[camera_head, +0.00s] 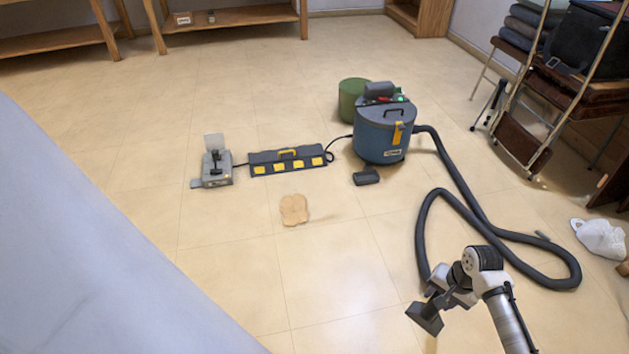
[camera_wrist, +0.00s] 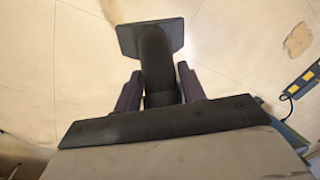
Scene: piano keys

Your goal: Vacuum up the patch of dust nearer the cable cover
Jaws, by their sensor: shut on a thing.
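A tan patch of dust (camera_head: 294,210) lies on the floor in front of the cable cover (camera_head: 262,170), a dark box with yellow squares and a yellow handle. The wrist view also shows the patch (camera_wrist: 299,39) and part of the cover (camera_wrist: 303,82) at the right. My gripper (camera_head: 442,297) is shut on the vacuum nozzle (camera_head: 425,318). Its flat dark head (camera_wrist: 128,40) reaches out beyond the jaws in the wrist view. The nozzle is right of and nearer than the patch, apart from it. I cannot make out a second patch.
A blue vacuum (camera_head: 375,145) stands behind, with a green drum (camera_head: 350,98) beyond it. Its dark hose (camera_head: 470,196) loops over the floor at the right. A small dark block (camera_head: 366,177) and a grey device (camera_head: 217,172) flank the cover.

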